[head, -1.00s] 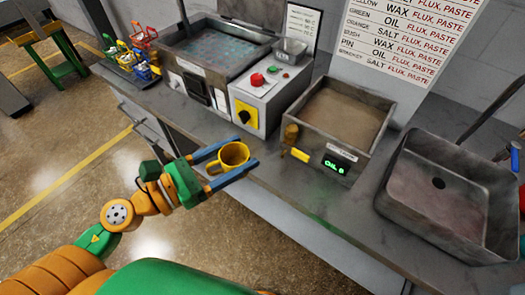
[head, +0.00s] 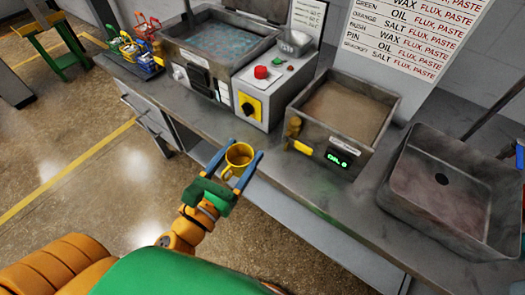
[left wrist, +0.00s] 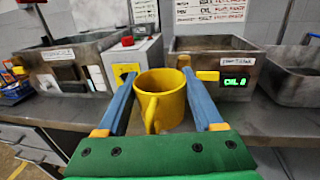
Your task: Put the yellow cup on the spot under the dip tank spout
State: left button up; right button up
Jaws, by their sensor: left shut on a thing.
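The yellow cup (head: 238,156) is upright between the blue fingers of my left gripper (head: 238,163), which is shut on it. It is held in front of the bench's front edge. In the left wrist view the cup (left wrist: 161,100) has its handle toward the camera. The dip tank (head: 345,120) stands on the bench to the right of the cup, with a green lit display (head: 338,159). A brass spout with a yellow handle (head: 296,138) is on its front left corner. The spot under the spout is not clearly visible. My right gripper is not in view.
A control box (head: 268,88) with a red button stands left of the dip tank. An empty grey sink (head: 450,190) is at the right. Coloured racks (head: 135,50) are at the far left. The bench front strip (head: 270,160) is clear.

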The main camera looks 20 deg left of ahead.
pick_arm(q)
jog(key=w+f, duration=0.3)
jog(key=w, duration=0.1)
jog(key=w+f+b, duration=0.1)
jog(key=w+f, duration=0.2)
jog(key=w, duration=0.1)
jog(key=w+f, duration=0.3)
jog(key=w, duration=0.2)
jog(key=shift+w+d+b, duration=0.1)
jog(key=shift+d+b, duration=0.15)
jog(key=shift+b, duration=0.05)
jog(key=f+b, duration=0.1)
jog(key=f, duration=0.2)
jog(key=shift+w+f+b, duration=0.4)
jog(key=shift+r, duration=0.1)
jog(key=shift+f, duration=0.3)
jog(key=o, duration=1.5)
jog(key=shift+r, duration=0.1)
